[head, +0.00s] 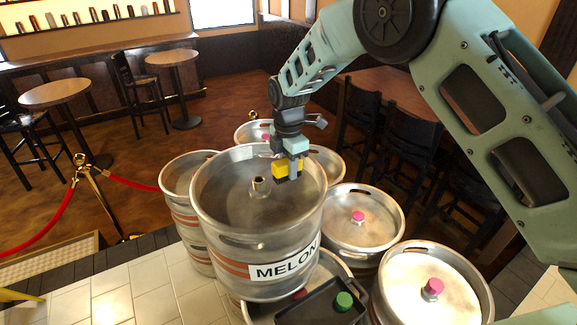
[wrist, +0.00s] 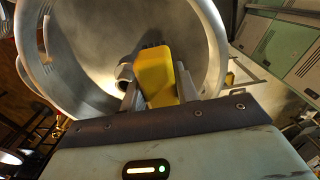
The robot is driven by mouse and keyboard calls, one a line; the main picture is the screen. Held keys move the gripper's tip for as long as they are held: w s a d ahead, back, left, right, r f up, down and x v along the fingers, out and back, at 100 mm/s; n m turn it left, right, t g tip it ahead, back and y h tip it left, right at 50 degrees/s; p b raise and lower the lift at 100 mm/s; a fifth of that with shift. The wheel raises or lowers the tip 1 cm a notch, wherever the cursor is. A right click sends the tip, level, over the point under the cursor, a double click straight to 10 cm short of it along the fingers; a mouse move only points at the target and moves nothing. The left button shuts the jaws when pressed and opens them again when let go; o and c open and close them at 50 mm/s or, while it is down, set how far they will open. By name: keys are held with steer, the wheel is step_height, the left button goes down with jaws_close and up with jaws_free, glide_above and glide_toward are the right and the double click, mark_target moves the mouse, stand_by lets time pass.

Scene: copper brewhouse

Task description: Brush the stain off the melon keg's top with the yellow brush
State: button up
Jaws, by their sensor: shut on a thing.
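The melon keg (head: 222,190), a steel barrel with a white "MELON" label (head: 284,262), stands upright in the middle of the head view, raised above its neighbours. A metal fitting (head: 260,186) rises from its top. My gripper (head: 292,160) is over the right part of the keg's top, shut on the yellow brush (head: 281,170). In the wrist view the brush (wrist: 155,76) sits between the fingers, beside the fitting (wrist: 125,71), with the keg's top (wrist: 95,50) beyond. Dark bristles show at its far end; I cannot tell whether they touch the top. I cannot make out the stain clearly.
Several kegs with pink caps surround the melon keg, including ones on the right (head: 362,233) and front right (head: 425,285). A red rope (head: 45,230) hangs at left.

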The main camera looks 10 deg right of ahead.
steer(key=shift+f+b, duration=1.8)
steer(key=shift+f, duration=1)
steer(key=shift+r, duration=0.1)
